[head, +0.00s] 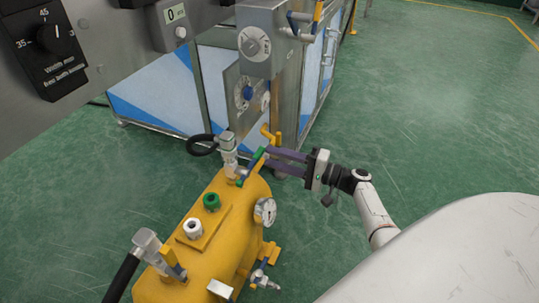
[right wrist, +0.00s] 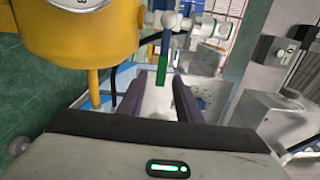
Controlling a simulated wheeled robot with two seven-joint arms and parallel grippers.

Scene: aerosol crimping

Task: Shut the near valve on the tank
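The yellow tank (head: 228,240) lies at lower centre in the head view and shows in the right wrist view (right wrist: 82,28). Its far-end valve (head: 228,150) has a green-and-blue lever (head: 250,168). Its near-end valve (head: 148,245), at lower left, has a yellow lever (head: 167,256) and a black hose. My right gripper (head: 269,159) is beside the far-end valve, fingertips close to the green-and-blue lever. In the right wrist view its fingers (right wrist: 158,84) are apart, with the lever (right wrist: 163,62) lined up ahead of the gap; contact cannot be told. My left gripper is out of view.
A pressure gauge (head: 265,211) and a small lower valve (head: 262,278) stick out from the tank's right side. A metal machine column (head: 265,40) stands just behind the right gripper. A grey control panel (head: 55,50) overhangs at upper left. Green floor is free at right.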

